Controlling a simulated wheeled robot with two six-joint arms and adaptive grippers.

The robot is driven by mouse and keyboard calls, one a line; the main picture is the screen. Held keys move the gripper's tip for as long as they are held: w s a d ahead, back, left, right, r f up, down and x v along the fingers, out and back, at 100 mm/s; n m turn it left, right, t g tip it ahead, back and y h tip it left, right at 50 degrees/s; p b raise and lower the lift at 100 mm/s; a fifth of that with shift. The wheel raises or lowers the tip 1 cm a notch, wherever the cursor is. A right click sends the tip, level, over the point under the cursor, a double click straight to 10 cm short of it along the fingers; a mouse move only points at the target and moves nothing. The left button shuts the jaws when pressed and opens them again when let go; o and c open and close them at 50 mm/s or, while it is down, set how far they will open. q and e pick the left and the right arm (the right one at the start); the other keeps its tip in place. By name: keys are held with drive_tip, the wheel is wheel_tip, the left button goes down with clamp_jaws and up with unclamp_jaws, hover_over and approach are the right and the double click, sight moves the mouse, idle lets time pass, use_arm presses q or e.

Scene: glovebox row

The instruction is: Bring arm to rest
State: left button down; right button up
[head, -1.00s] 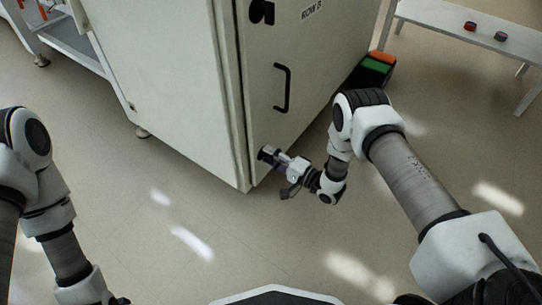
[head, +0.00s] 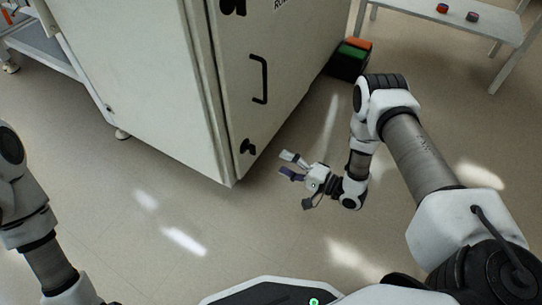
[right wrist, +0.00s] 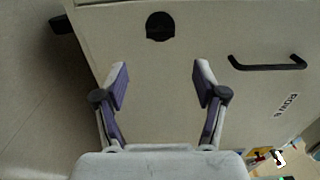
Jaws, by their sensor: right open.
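My right gripper (head: 287,165) is open and empty in the head view, to the right of the cabinet's lower door corner and apart from it. In the right wrist view its two purple-padded fingers (right wrist: 162,78) are spread with nothing between them. Beyond them is the door with a round black knob (right wrist: 160,27), which also shows in the head view (head: 246,147). My left arm (head: 30,215) comes in at the left edge; its gripper is out of the picture.
The large cream cabinet (head: 150,90) has a closed-looking door with a black bar handle (head: 259,79). A dark bin (head: 346,64) with green and orange items stands behind it. A white bench (head: 440,22) is at upper right. The floor around my right gripper is clear.

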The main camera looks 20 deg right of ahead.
drive_tip(key=shift+s+d, duration=0.15)
idle(0.3)
